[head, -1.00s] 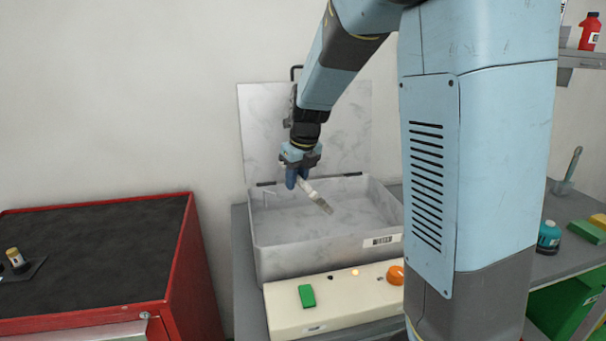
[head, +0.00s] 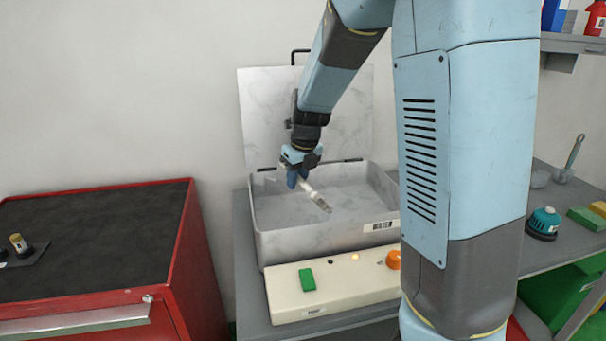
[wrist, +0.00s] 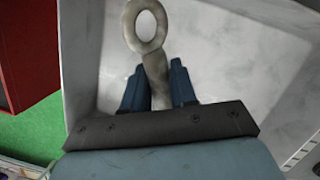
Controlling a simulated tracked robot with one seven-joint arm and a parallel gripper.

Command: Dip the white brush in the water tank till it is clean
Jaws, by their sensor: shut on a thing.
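The white brush (head: 310,190) is held in my gripper (head: 296,180), tilted, with its greyish bristle end pointing down and right over the open tank.
A cream control panel (head: 335,292) with a green switch (head: 307,279), a lit yellow lamp and an orange knob (head: 393,260) lies before the tank. A red cabinet (head: 190,270) stands left. A teal-topped object (head: 543,222) is on the right bench.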

